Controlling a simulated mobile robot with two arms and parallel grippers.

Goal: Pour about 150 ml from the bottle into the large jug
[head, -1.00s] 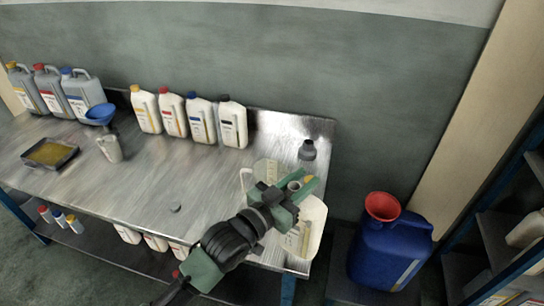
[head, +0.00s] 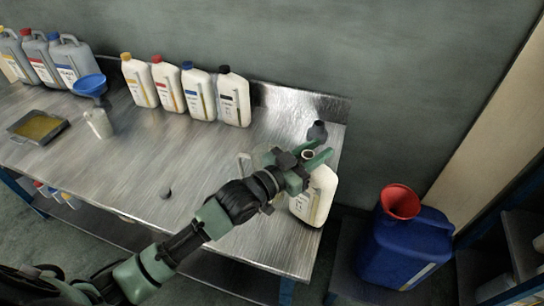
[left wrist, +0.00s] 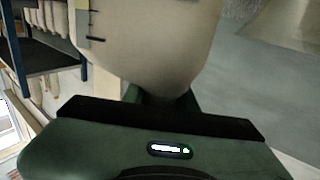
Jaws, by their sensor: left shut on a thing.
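My left gripper (head: 316,156) is shut on a white bottle (head: 315,200) with a light label, near the right end of the steel table. The bottle's open neck shows between the green fingers; it looks nearly upright, and I cannot tell whether its base touches the table. The bottle also fills the upper middle of the left wrist view (left wrist: 150,50). A translucent jug (head: 261,157), likely the large jug, stands just behind and left of the gripper, mostly hidden by my arm. My right gripper is not in view.
A dark grey container (head: 317,132) stands behind the gripper. Several white bottles (head: 198,92) line the back. A blue canister (head: 405,250) with a red funnel (head: 400,201) stands at right.

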